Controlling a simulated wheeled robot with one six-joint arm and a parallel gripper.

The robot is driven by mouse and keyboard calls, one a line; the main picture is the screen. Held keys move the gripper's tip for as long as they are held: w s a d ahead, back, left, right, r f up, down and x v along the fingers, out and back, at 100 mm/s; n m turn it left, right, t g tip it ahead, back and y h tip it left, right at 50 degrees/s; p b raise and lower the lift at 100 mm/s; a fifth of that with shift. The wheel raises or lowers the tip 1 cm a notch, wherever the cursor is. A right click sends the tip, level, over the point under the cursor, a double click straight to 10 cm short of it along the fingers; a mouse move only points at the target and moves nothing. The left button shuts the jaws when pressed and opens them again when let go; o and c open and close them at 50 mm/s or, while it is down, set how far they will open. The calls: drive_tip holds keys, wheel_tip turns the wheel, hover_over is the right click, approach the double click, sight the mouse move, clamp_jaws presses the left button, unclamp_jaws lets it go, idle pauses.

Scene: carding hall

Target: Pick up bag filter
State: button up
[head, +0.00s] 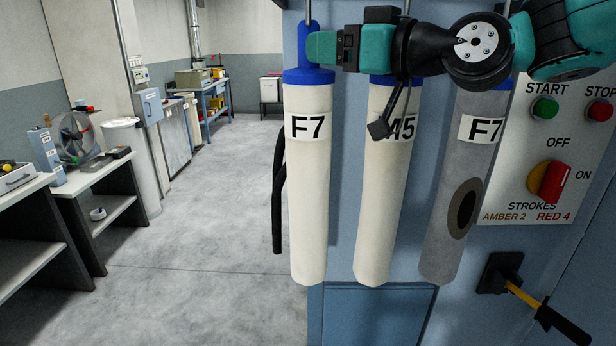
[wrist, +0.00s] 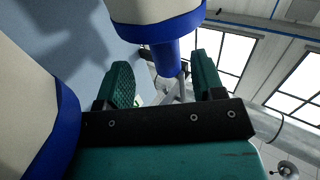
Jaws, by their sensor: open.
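Three bag filters hang side by side from rods. The left one (head: 308,190) is cream with a blue collar and neck and a label "F7". The middle one (head: 383,200) is cream, its label partly hidden and ending in "5". The right one (head: 455,190) is grey, labelled "F7", with a dark oval patch. My gripper (head: 322,47) is at the blue neck of the left filter. In the wrist view its teal fingers (wrist: 165,82) stand apart, with the blue neck (wrist: 165,58) between them and gaps showing. My arm hides the tops of the other two filters.
A panel (head: 550,140) with START and STOP buttons and a red switch (head: 553,182) is at the right. A yellow-shafted lever (head: 522,294) sits below it. Benches (head: 85,185) line the left; the floor (head: 190,240) between is clear.

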sight(312, 72)
drive_tip(key=a+p, duration=0.1)
drive_tip(key=w+a, duration=0.1)
drive_tip(key=a+p, duration=0.1)
drive_tip(key=shift+w+a+r+p, duration=0.15)
drive_tip(key=shift+w+r+p, duration=0.15)
drive_tip(key=shift+w+r, duration=0.1)
drive_tip(key=shift+w+a+f, duration=0.2)
drive_tip(key=shift+a+f, duration=0.05)
drive_tip(key=shift+c, duration=0.2)
clamp_jaws()
